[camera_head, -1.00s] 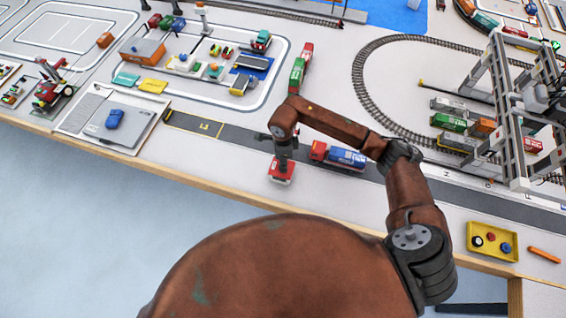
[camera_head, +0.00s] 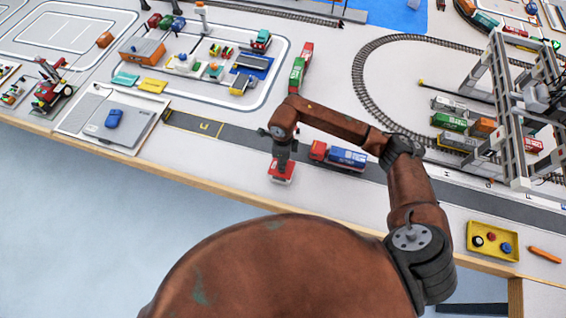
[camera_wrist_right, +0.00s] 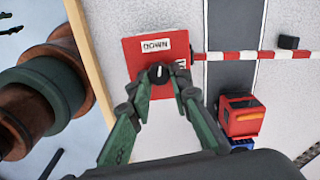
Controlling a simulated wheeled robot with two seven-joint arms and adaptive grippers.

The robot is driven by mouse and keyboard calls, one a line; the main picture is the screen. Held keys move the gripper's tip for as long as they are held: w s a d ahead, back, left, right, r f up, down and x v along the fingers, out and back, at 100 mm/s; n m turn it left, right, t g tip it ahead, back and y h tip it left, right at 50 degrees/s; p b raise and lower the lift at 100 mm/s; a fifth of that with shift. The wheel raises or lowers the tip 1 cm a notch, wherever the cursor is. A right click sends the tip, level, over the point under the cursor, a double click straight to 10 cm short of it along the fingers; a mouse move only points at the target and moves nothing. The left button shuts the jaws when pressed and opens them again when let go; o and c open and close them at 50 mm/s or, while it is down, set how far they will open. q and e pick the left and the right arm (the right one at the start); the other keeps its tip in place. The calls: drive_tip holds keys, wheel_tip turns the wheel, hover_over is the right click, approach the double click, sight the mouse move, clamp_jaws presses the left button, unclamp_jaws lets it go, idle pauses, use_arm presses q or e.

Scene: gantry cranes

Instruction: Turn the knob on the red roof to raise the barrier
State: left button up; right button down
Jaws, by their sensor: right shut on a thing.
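The red roof (camera_head: 281,172) of a small booth stands beside the grey road, near the table's front edge. In the right wrist view the roof (camera_wrist_right: 128,62) bears a DOWN label and a second label, mostly hidden by a finger. The black knob (camera_wrist_right: 158,72) is in the roof's middle, with a white mark on it. My right gripper (camera_wrist_right: 161,84) is shut on the knob from above; it also shows over the roof in the head view (camera_head: 282,158). The red and white barrier (camera_wrist_right: 235,56) reaches from the roof across the road. My left gripper is out of view.
A red-cabbed truck with a blue load (camera_head: 338,156) stands on the road, just right of the roof. A yellow tray (camera_head: 492,252) and an orange stick (camera_head: 545,254) lie at the front right. A gantry crane (camera_head: 515,120) stands at the right.

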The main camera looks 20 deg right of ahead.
drive_tip(key=m, duration=0.3)
drive_tip(key=shift+m, duration=0.4)
drive_tip(key=m, duration=0.3)
drive_tip(key=shift+a+m, duration=0.1)
drive_tip(key=shift+m, duration=0.2)
drive_tip(key=m+p, duration=0.1)
drive_tip(key=m, duration=0.2)
drive_tip(key=shift+r+m, duration=0.1)
drive_tip(key=shift+m, duration=0.2)
drive_tip(key=shift+a+m+p, duration=0.1)
drive_tip(key=shift+m+p, duration=0.35)
drive_tip(key=shift+m, duration=1.65)
drive_tip(key=c, duration=1.8)
unclamp_jaws()
drive_tip(key=shift+o, duration=0.2)
drive_tip(key=shift+s, duration=0.1)
